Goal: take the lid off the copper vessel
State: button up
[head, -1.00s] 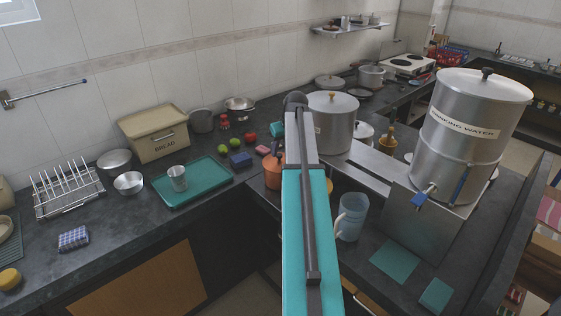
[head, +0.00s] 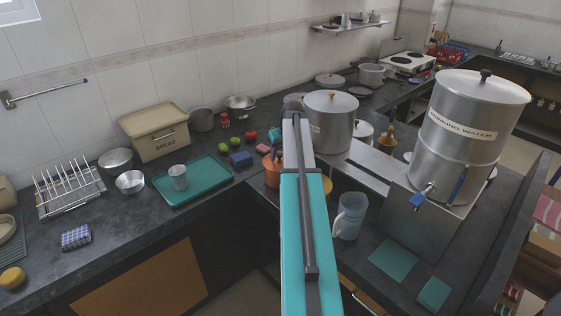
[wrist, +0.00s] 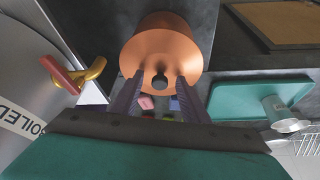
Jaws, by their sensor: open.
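The copper vessel (head: 271,172) stands on the dark counter in the head view, partly hidden behind my arm. In the wrist view the copper vessel (wrist: 163,42) shows its round copper top with a dark knob (wrist: 160,80) on the lid. My gripper (wrist: 158,80) is open, its two ridged fingers pointing at the vessel, one on each side of the knob in the picture. I cannot tell whether the fingertips are level with the knob or still short of it. In the head view my arm hides the gripper.
A steel canister (head: 330,128) stands close beside the vessel; its red-and-brass tap (wrist: 75,75) juts out in the wrist view. A large water canister (head: 462,145) stands at right. A green tray (head: 205,192) with a steel tumbler (head: 178,177) lies left. A translucent jug (head: 350,215) stands front right.

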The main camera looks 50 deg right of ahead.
aim_at(280, 155)
jog(key=shift+c, duration=0.5)
grip_shut()
jog(key=shift+r, duration=0.1)
notch_tip(280, 155, up, 10)
jog(key=b, duration=0.2)
jog(key=shift+b, duration=0.3)
dwell(0.4)
